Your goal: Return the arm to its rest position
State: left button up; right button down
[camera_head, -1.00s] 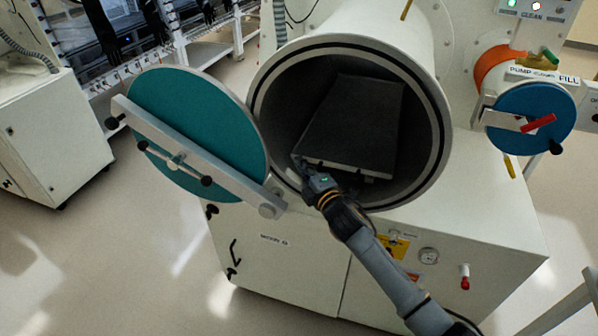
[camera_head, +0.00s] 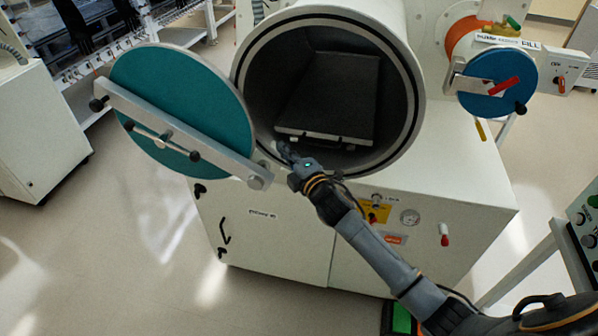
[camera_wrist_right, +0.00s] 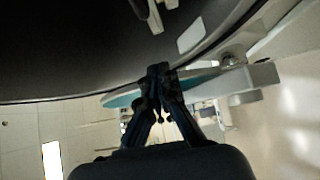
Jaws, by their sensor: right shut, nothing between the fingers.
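My right gripper (camera_head: 284,150) is at the front lower left rim of the large open round chamber (camera_head: 418,120). It is shut and empty, its fingertips close together in the right wrist view (camera_wrist_right: 158,70). The arm comes up from the lower right of the head view. A dark flat tray (camera_head: 335,95) lies inside the chamber, with its light front edge and handle toward the opening. The gripper is apart from the tray handle, to its left. I cannot tell whether it touches the rim. My left gripper does not show.
The chamber's teal round door (camera_head: 190,90) stands open to the left, close to the gripper. A small blue round door (camera_head: 497,82) is at the right. A white cabinet (camera_head: 270,235) with a gauge and red-handled valve stands below. Open floor lies at the lower left.

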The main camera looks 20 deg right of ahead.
jog(key=s+d+b, duration=0.1)
jog(key=s+d, duration=0.1)
jog(key=s, duration=0.5)
jog(key=s+d+f+m+g+h, duration=0.1)
jog(key=s+d+f+m+g, duration=0.2)
jog(key=f, duration=0.9)
jog(key=s+f+m+g+h, duration=0.1)
jog(key=s+f+m+g, duration=0.15)
jog(key=s+f, duration=0.7)
jog(key=s+d+f+m+g+h, duration=0.15)
jog(key=f+m, duration=0.25)
jog(key=f, duration=1.1)
jog(key=s+f+m+g, duration=0.4)
jog(key=s+f+g, duration=0.1)
jog(key=s+f, duration=0.85)
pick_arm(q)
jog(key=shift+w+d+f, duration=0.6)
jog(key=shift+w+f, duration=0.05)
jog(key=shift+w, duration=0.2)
pick_arm(e)
jog(key=s+a+f+m+g, duration=0.1)
jog(key=s+f, duration=0.3)
jog(key=s, duration=0.8)
jog(key=s+a+f+m+g, duration=0.1)
jog(key=s+f+m+g, duration=0.2)
jog(key=s, duration=0.9)
jog(key=shift+f+g, duration=0.3)
jog(key=shift+f, duration=0.15)
